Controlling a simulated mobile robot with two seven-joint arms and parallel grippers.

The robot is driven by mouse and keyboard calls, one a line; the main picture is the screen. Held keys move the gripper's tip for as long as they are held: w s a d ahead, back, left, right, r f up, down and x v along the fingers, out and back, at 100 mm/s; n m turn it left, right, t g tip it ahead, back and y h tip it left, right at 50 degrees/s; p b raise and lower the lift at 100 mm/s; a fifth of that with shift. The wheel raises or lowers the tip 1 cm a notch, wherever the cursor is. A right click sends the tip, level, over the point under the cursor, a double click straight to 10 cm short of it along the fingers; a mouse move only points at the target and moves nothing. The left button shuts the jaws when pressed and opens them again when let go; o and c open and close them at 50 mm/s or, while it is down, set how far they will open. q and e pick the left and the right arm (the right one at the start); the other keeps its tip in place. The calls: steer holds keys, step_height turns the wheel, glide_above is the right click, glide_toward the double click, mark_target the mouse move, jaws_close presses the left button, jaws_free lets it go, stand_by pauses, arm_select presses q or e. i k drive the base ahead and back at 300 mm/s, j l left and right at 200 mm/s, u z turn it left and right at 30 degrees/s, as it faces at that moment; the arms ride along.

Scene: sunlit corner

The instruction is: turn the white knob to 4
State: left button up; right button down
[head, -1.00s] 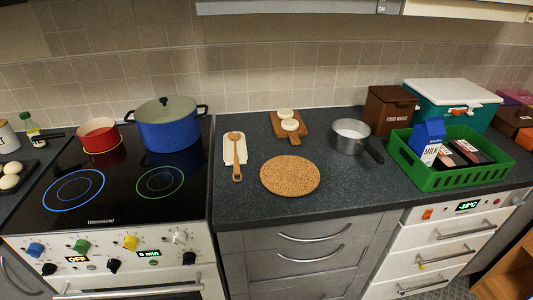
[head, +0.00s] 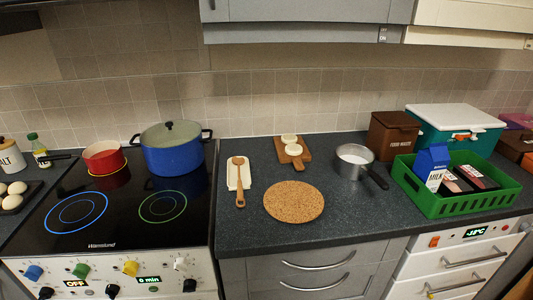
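The white knob (head: 179,263) is at the right end of the upper row on the stove's front panel (head: 210,276), low in the head view. Its pointer and the marks around it are too small to read. In the same row are a blue knob (head: 33,272), a green knob (head: 81,270) and a yellow knob (head: 130,268). Black knobs sit below them, between displays reading "OFF" (head: 75,283) and "0 min" (head: 149,280). Neither of my grippers is in view.
On the hob (head: 120,215) stand a red pot (head: 104,160) and a blue lidded pot (head: 173,155). The counter to the right holds a cork mat (head: 294,202), a spoon (head: 239,180) on a white rest, a saucepan (head: 352,163) and a green crate (head: 470,206).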

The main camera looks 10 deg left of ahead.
mark_target(181, 264)
steer(key=u, duration=1.25)
